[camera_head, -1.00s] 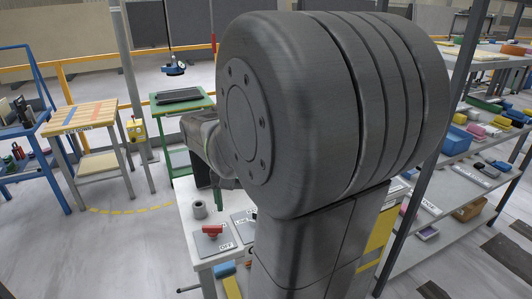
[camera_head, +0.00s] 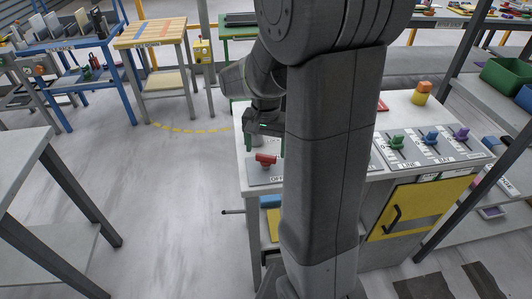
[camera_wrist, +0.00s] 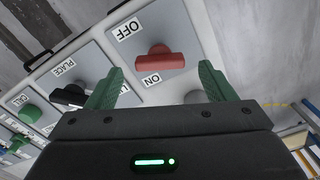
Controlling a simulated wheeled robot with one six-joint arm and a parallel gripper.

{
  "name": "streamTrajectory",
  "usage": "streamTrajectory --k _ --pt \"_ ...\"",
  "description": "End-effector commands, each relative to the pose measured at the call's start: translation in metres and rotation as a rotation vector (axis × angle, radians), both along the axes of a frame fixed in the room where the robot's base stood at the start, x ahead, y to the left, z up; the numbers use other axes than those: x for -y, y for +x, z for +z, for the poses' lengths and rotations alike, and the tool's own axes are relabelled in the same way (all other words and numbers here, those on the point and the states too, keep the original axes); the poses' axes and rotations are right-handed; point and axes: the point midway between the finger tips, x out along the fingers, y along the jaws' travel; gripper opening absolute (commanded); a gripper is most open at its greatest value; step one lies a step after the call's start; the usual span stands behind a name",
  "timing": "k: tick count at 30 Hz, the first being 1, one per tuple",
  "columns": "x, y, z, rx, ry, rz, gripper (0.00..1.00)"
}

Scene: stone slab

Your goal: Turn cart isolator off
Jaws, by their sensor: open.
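The cart isolator is a red handle (camera_wrist: 167,62) on a grey plate (camera_wrist: 185,28) with OFF and ON labels. In the wrist view it lies crosswise between the two labels. In the head view the red handle (camera_head: 265,159) sits on the near left corner of the white cart top (camera_head: 240,128). My gripper (camera_head: 264,130) is above and just behind it, pointing down. In the wrist view its two green fingers are open, one on each side of the handle, with gaps; I cannot tell whether they reach its height.
Along the cart are a black PLACE control (camera_wrist: 70,95) and green, blue and purple knobs (camera_head: 430,136). A yellow cart door (camera_head: 415,208) faces front. A grey table (camera_head: 25,145) stands left, shelving right. The floor between the left table and cart is clear.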

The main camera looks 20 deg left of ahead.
Motion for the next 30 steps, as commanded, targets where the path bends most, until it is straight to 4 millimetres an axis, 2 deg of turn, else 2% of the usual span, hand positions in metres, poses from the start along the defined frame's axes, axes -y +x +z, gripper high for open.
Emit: streamTrajectory --k 1,6,16,17,21,24,30 --pt "0.000 0.000 -0.009 -0.003 -0.002 0.000 0.76" --pt "0.000 0.000 -0.023 -0.001 -0.001 0.000 0.76" --pt "0.000 0.000 -0.027 0.000 0.000 0.000 0.76" --pt "0.000 0.000 -0.027 0.000 0.000 0.000 0.74" --pt "0.000 0.000 -0.027 0.001 0.000 0.000 0.47" --pt "0.000 0.000 -0.027 0.001 0.000 0.000 0.32" --pt "0.000 0.000 -0.027 0.001 0.000 0.047 0.32"
